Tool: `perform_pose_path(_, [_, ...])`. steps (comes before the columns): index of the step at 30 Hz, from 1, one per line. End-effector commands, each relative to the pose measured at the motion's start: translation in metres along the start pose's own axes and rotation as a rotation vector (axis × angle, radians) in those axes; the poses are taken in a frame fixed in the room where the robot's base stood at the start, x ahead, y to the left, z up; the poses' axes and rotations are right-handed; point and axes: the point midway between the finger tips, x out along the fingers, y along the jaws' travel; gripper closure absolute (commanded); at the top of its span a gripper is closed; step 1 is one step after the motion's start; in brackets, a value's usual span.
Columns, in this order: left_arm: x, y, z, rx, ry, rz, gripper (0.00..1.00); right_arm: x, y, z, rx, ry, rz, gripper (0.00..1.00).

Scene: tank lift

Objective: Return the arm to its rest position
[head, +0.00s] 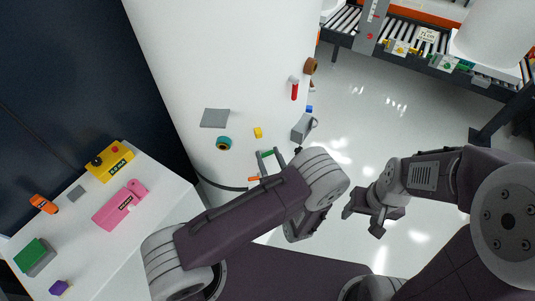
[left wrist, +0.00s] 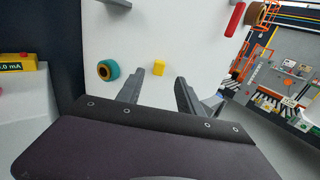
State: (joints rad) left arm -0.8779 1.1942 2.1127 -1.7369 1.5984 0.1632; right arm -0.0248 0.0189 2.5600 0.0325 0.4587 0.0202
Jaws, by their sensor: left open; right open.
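My left gripper (head: 269,161) hangs over the near part of the white table (head: 225,50), mostly hidden in the head view by my own arm. In the left wrist view its two fingers (left wrist: 159,88) stand apart, with nothing held between them. A yellow block (head: 258,132) lies on the table just beyond the fingertips; it also shows in the left wrist view (left wrist: 159,67). A teal roll (head: 223,143) lies to the left. My right gripper (head: 362,220) is open and empty, over the bare floor right of the table.
A grey plate (head: 215,118), a red-handled tool (head: 294,90) and a brown roll (head: 311,66) lie on the table. A white side surface (head: 150,225) holds a yellow meter box (head: 109,161) and a pink device (head: 119,206). A roller conveyor (head: 430,55) stands at the upper right.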

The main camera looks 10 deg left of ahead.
Motion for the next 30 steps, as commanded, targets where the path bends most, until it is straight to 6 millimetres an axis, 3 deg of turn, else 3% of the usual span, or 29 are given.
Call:
perform_pose_path(8, [0.000, 0.000, 0.000, 0.000, 0.000, 0.000, 0.56, 0.000, 0.000, 0.000, 0.000, 0.000, 0.000, 0.40])
perform_pose_path(11, [0.005, 0.011, 0.003, -0.012, 0.011, 0.049, 0.56, 0.001, 0.000, 0.000, 0.000, 0.000, 0.000, 0.40])
perform_pose_path(14, [0.017, 0.063, 0.009, -0.073, 0.074, 0.277, 0.56, 0.006, 0.000, 0.001, 0.000, 0.000, 0.000, 0.40])
perform_pose_path(16, [0.014, 0.124, 0.010, -0.179, 0.159, 0.552, 0.56, 0.011, 0.000, 0.001, 0.000, 0.000, 0.000, 0.40])
perform_pose_path(18, [-0.013, 0.184, 0.002, -0.356, 0.276, 0.880, 0.56, 0.017, 0.000, 0.002, 0.000, 0.000, 0.000, 0.40])
perform_pose_path(19, [-0.031, 0.204, -0.004, -0.461, 0.330, 1.026, 0.56, 0.020, 0.000, 0.002, 0.000, 0.000, 0.000, 0.40])
perform_pose_path(21, [-0.076, 0.223, -0.019, -0.743, 0.444, 1.330, 0.56, 0.026, 0.001, 0.003, 0.000, 0.000, 0.000, 0.40])
perform_pose_path(23, [-0.105, 0.215, -0.029, -1.021, 0.516, 1.536, 0.56, 0.030, 0.001, 0.003, 0.000, 0.000, 0.000, 0.40])
perform_pose_path(25, [-0.119, 0.193, -0.032, -1.344, 0.565, 1.701, 0.56, 0.034, 0.001, 0.004, 0.000, 0.000, 0.000, 0.40])
perform_pose_path(27, [-0.117, 0.171, -0.028, -1.633, 0.575, 1.795, 0.56, 0.036, 0.001, 0.004, 0.000, 0.000, 0.000, 0.40])
perform_pose_path(30, [-0.105, 0.153, -0.018, -1.917, 0.560, 1.846, 0.56, 0.038, 0.001, 0.004, 0.000, 0.000, 0.000, 0.40])
